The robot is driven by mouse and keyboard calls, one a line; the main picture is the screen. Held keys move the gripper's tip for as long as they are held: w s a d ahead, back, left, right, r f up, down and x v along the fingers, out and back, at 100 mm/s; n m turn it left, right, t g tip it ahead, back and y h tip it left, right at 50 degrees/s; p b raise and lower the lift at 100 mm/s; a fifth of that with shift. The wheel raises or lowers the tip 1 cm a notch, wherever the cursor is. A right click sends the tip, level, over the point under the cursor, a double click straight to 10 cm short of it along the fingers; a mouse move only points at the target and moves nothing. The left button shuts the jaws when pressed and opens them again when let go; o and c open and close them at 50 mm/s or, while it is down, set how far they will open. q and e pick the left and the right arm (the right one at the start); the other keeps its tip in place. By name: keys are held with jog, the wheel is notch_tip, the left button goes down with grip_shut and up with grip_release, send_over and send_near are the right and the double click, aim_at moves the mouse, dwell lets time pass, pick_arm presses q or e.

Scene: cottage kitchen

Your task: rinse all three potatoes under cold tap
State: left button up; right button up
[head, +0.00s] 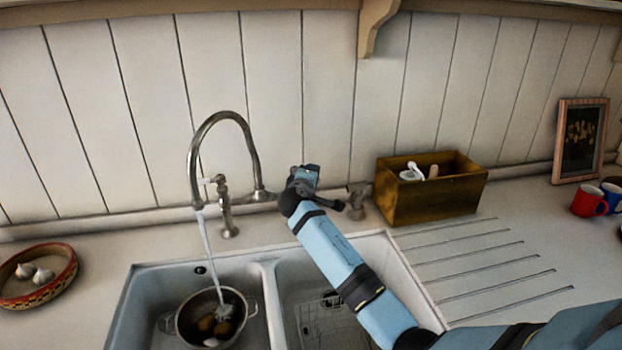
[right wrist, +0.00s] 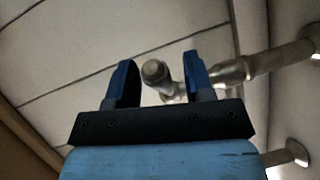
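Water runs from the curved tap (head: 226,118) into a metal colander (head: 181,326) in the left basin. Brown potatoes (head: 206,323) lie in the colander; the stream and splash partly hide them, and a paler lump sits at the front. My right gripper (right wrist: 160,68) is open, its two blue fingers apart. In the right wrist view a metal tap handle (right wrist: 156,72) shows between the fingers; I cannot tell whether they touch it. In the head view my right arm reaches across the sink to the tap fittings, hiding part of them. My left gripper is not in view.
The right basin (head: 272,300) holds a wire rack (head: 322,318). A wooden box (head: 432,190) stands behind the grooved drainboard (head: 480,262). A bowl of garlic (head: 40,290) sits at left. Red (head: 588,201) and blue mugs stand at far right, by a framed picture (head: 580,140).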

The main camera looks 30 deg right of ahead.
jog(key=b+v, duration=0.1)
jog(key=v, duration=1.3)
jog(key=shift+f, duration=0.1)
jog(key=shift+d, duration=0.1)
dwell(0.3)
